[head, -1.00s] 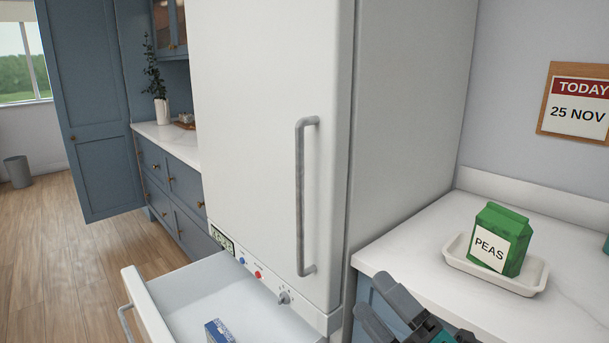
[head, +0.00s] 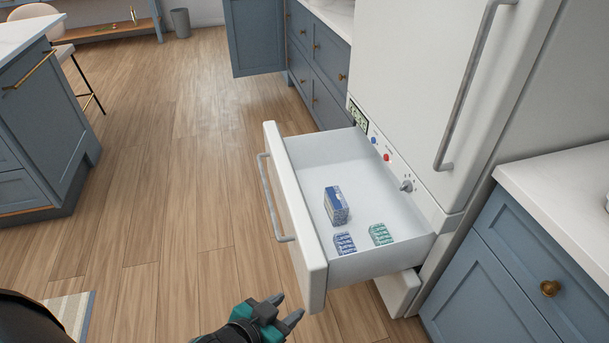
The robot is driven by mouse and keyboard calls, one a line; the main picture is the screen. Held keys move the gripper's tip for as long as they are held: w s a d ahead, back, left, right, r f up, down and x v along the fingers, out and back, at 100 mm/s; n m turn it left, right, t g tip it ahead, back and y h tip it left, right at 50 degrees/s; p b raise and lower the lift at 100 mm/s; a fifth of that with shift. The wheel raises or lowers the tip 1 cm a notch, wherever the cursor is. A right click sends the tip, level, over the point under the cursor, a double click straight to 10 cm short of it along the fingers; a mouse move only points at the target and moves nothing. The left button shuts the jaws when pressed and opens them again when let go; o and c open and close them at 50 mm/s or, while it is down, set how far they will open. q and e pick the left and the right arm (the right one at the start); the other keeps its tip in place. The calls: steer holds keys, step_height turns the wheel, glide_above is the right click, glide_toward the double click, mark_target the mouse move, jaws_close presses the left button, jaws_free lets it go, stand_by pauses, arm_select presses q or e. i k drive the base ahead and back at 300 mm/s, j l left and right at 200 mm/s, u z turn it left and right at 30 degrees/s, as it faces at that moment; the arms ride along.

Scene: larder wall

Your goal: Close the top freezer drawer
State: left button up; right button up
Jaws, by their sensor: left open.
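The top freezer drawer (head: 297,220) is pulled out from under the tall white door, with a grey bar handle (head: 268,200) on its front. Inside lie a blue and white box (head: 336,206), a small blue box (head: 344,243) and a small green box (head: 380,234). My left gripper (head: 288,307) is at the bottom of the head view, just below the drawer front's near end in the picture. It is open and empty; I see no contact with the drawer. My right gripper is not in view.
A lower white drawer front (head: 398,291) shows beneath. A control panel with a knob (head: 406,186) sits above the open drawer. Blue cabinets (head: 500,290) stand at right, an island (head: 45,130) at left. Wooden floor (head: 190,150) in front of the drawer is clear.

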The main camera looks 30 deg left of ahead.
mark_target(299, 167)
steer(key=i+j+u, duration=0.1)
steer(key=j, duration=0.25)
steer(key=i+j+u, duration=0.1)
steer(key=j, duration=0.25)
steer(key=i+j+u, duration=0.1)
steer(key=j, duration=0.25)
steer(key=i+j, duration=0.1)
steer(key=j, duration=0.25)
steer(key=l+z, duration=0.45)
steer(key=z, duration=0.15)
